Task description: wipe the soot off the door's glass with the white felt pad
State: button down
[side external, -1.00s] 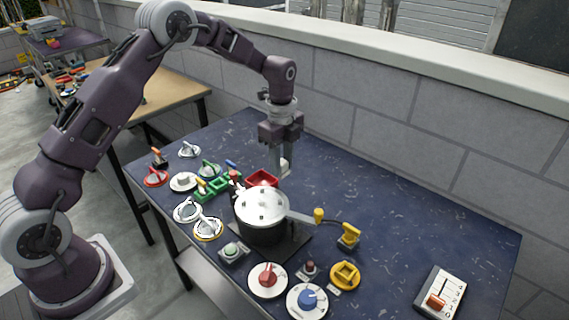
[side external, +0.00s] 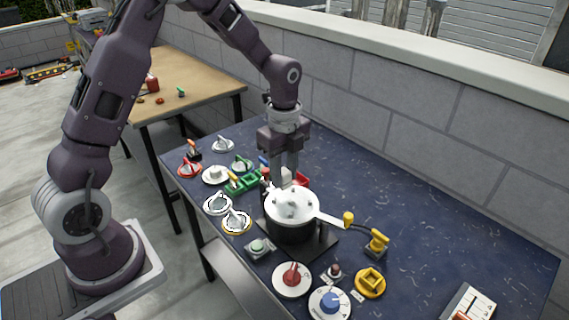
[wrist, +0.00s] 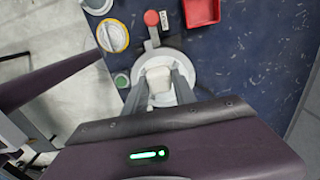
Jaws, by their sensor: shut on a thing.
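My gripper (side external: 285,178) points down over the round black drum (side external: 291,232) on the table. It is shut on a white block, which I take as the felt pad (wrist: 159,87), seen between the fingers in the wrist view. A pale, shiny round disc (side external: 303,207) tops the drum, with grey patches near its middle. It looks like the door with its glass, but I cannot tell soot from reflection.
Two ringed round pieces (side external: 237,220) lie left of the drum. Red (side external: 291,277) and blue (side external: 329,303) dials and a yellow square-holed piece (side external: 370,282) stand in front. The table's right side is largely clear.

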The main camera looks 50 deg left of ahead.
aim_at(284, 185)
notch_tip(284, 185, down, 2)
jog(key=shift+f, duration=0.85)
jog(key=shift+d+f, duration=0.1)
jog(key=shift+d, duration=2.9)
jog(key=shift+a, duration=3.1)
notch_tip(284, 185, up, 3)
jog(key=shift+a+f, duration=0.1)
jog(key=shift+f, duration=0.1)
jog(key=shift+r, duration=2.75)
